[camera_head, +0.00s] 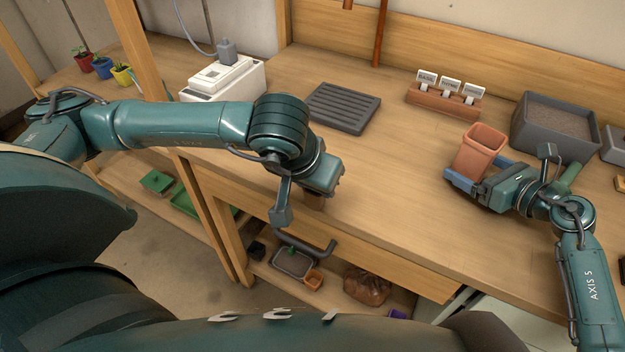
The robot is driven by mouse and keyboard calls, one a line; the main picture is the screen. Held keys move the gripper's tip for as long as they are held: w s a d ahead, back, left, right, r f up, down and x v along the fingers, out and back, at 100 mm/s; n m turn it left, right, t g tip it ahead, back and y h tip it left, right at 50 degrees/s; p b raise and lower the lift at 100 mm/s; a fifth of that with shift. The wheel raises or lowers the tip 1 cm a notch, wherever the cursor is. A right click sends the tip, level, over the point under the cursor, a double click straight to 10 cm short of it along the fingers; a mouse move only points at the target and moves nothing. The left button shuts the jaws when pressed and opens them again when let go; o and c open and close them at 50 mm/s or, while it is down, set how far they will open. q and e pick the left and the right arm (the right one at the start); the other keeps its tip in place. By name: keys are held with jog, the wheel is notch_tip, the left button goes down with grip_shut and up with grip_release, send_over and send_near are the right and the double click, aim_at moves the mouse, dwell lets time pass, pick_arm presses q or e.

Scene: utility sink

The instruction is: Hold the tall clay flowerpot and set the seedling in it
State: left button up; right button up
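The tall clay flowerpot (482,147) is a square, tapered terracotta pot at the right of the bench, its open rim facing up. My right gripper (480,180) has its blue fingers on either side of the pot's lower part and appears shut on it. My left gripper (315,196) points down over the front edge of the bench, left of the pot and well apart from it. A small brownish piece (314,202) shows beneath it; its fingertips are mostly hidden, and I cannot tell whether it holds anything. I cannot make out a loose seedling.
A grey slatted tray (343,108), a wooden label holder (443,99) and a grey soil-filled bin (557,122) stand along the back. A white device (224,78) is at left. Small potted seedlings (102,67) stand far left. The middle bench is clear.

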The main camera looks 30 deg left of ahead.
jog(key=c, duration=1)
pick_arm(q)
jog(key=shift+m+h, duration=0.3)
jog(key=shift+m, duration=0.4)
jog(key=w+d+r, duration=0.1)
jog(key=w, duration=0.1)
jog(key=w+d, duration=0.2)
jog(key=w, duration=0.1)
jog(key=w+d+r, duration=0.1)
jog(key=w, duration=0.2)
jog(key=shift+w+d+r, duration=0.2)
jog(key=shift+r, duration=0.1)
jog(key=w+d+r+m+h, duration=0.1)
jog(key=w+d+r+m, duration=0.2)
jog(key=w+d+r, duration=0.5)
jog(key=w+d+r+m+h, duration=0.1)
jog(key=w+d+r+m, duration=0.1)
jog(key=w+d+r, duration=0.6)
jog(key=shift+m+g, duration=0.3)
jog(key=s+d+f, duration=0.1)
jog(key=f, duration=0.3)
jog(key=s+d+f, duration=0.1)
jog(key=f, duration=0.2)
jog(key=s+f, duration=0.1)
jog(key=f, duration=0.3)
jog(key=shift+d+f, duration=0.3)
jog(key=shift+d, duration=0.1)
